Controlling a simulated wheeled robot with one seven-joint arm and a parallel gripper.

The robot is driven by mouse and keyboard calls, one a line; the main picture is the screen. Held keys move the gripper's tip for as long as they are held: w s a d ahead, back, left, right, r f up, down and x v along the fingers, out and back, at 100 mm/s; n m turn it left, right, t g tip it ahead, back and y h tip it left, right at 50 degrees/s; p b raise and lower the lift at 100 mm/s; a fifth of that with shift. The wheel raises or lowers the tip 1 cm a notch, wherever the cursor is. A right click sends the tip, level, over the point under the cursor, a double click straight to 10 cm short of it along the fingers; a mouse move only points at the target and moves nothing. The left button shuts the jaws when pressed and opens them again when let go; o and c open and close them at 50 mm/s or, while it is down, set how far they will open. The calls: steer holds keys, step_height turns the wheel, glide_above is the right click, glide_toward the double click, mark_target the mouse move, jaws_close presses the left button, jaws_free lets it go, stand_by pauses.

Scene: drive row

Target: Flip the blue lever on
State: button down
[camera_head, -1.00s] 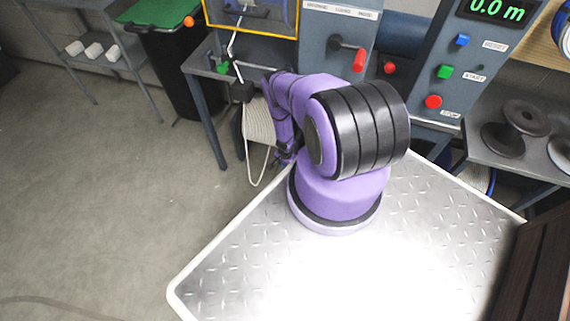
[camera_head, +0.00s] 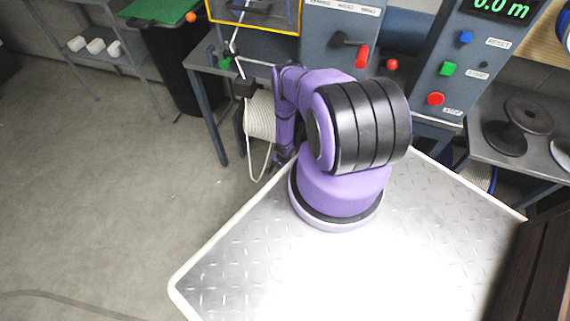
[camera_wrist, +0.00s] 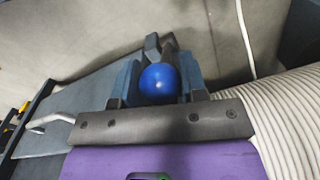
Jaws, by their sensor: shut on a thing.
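The blue lever's round knob (camera_wrist: 160,82) shows in the wrist view, with a dark grey lever arm behind it. My gripper (camera_wrist: 159,84) has one finger on each side of the knob and is shut on it. How far the lever has swung cannot be told. In the head view my purple arm reaches down beside the bench and hides the gripper and the blue lever.
A drum of pale cable (camera_wrist: 285,110) is close on the right in the wrist view and also under the bench in the head view (camera_head: 260,117). A bent metal rod (camera_wrist: 50,121) is at left. A panel with a red-handled lever (camera_head: 361,57) stands behind my arm.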

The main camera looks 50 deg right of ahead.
steer(key=shift+s+a+f, duration=0.25)
steer(key=shift+a, duration=0.25)
steer(key=shift+s+a+f, duration=0.25)
steer(key=shift+a, duration=0.25)
steer(key=shift+s, duration=0.1)
steer(key=c, duration=0.7)
jaws_free()
steer(key=shift+d, duration=0.1)
